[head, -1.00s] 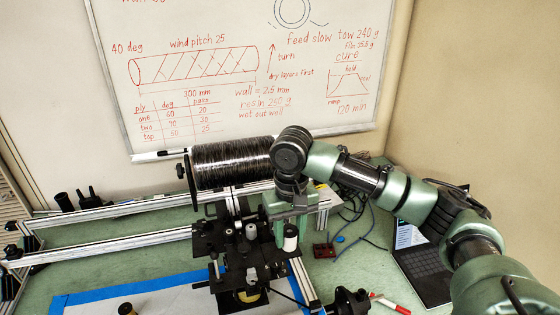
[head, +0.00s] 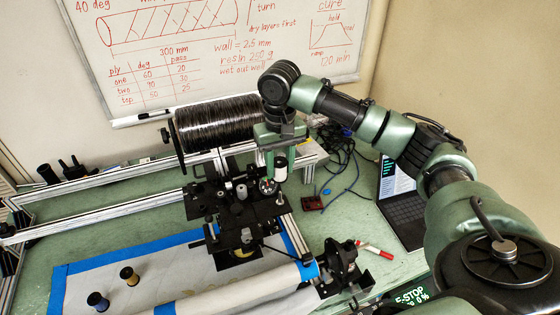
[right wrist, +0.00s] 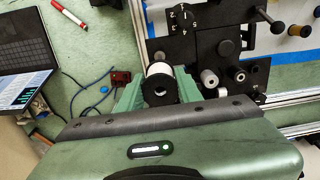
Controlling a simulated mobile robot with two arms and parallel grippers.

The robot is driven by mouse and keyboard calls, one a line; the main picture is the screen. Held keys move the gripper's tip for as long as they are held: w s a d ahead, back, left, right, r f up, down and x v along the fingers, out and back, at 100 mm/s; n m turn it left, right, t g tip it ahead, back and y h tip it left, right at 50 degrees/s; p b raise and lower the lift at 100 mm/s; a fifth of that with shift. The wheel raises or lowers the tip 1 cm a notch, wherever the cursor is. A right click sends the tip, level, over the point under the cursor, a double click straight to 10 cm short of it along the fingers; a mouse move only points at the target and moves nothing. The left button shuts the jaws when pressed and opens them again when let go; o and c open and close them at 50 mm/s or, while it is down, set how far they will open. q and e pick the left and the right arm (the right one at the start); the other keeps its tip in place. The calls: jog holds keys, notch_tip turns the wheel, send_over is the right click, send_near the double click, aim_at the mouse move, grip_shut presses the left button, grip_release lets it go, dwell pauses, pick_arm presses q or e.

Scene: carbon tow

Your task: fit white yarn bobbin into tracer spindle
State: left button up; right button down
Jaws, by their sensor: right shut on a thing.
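The white yarn bobbin (head: 280,171), with dark flanges, is between the fingers of my right gripper (head: 279,158), above the right side of the black winding head (head: 232,200). In the right wrist view, the bobbin (right wrist: 159,70) shows its white yarn and a black end between the green fingers of my right gripper (right wrist: 157,92). Beside it is a black plate (right wrist: 190,50) with posts, rollers and painted numbers. I cannot tell for sure which post is the tracer spindle. The bobbin looks apart from the plate's posts. My left gripper is out of view.
A black-wound mandrel (head: 215,122) lies behind the winding head. Two small spools (head: 129,276) (head: 97,301) stand on the blue-taped sheet (head: 70,283). A red block (head: 312,203), cables, a laptop (head: 404,212) and a red marker (head: 375,249) lie to the right.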

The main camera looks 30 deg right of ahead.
aim_at(280, 193)
jog(key=shift+s+f, duration=0.1)
jog(key=shift+f, duration=1.95)
jog(key=shift+f+b, duration=0.35)
jog(key=shift+f, duration=2.55)
dwell(0.4)
